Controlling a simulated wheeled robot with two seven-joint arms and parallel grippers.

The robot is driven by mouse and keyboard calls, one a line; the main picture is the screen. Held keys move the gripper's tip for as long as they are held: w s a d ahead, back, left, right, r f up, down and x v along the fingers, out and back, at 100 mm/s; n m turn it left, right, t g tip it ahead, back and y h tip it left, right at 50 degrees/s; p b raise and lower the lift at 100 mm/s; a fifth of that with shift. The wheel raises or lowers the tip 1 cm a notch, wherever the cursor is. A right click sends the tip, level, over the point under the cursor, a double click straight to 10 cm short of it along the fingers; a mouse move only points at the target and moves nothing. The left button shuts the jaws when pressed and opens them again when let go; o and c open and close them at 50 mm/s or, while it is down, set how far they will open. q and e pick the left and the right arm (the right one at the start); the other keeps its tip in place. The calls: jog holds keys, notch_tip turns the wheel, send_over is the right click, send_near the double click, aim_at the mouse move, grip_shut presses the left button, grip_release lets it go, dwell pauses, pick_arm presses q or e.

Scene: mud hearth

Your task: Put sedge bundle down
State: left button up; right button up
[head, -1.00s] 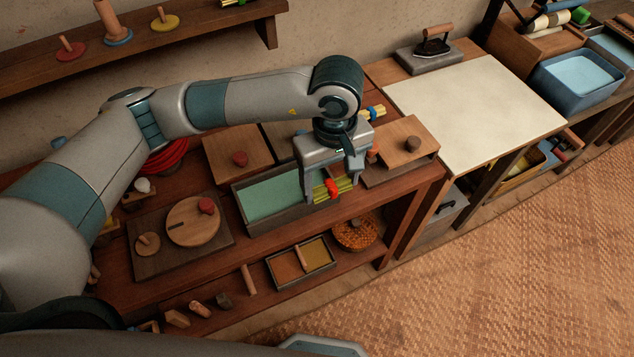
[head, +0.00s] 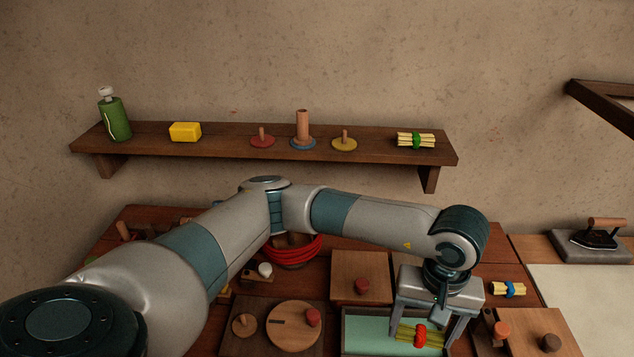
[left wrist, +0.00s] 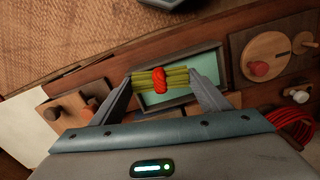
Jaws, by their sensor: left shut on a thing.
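The sedge bundle (head: 420,336) is a sheaf of yellow-green stalks tied with a red band. My left gripper (head: 419,338) is shut on it, one finger at each end of the stalks. In the left wrist view the bundle (left wrist: 160,79) lies crosswise between the two fingertips. It is over an open tray with a green floor (head: 370,330); the tray also shows behind it in the left wrist view (left wrist: 207,64). I cannot tell whether the bundle touches the tray floor. My right gripper is not in view.
A lidded wooden box (head: 350,270) and a round wooden lid on a board (head: 295,325) are near the tray. A blue-tied bundle (head: 508,289) lies to its right. The wall shelf (head: 220,145) holds a green-tied bundle (head: 416,140), a bottle (head: 114,117) and pegs.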

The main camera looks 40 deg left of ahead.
pick_arm(q)
jog(key=s+a+r+m, duration=0.1)
jog(key=a+r+m, duration=0.3)
jog(key=a, duration=0.7)
jog(key=shift+s+a+m, duration=0.2)
jog(key=shift+m, duration=0.1)
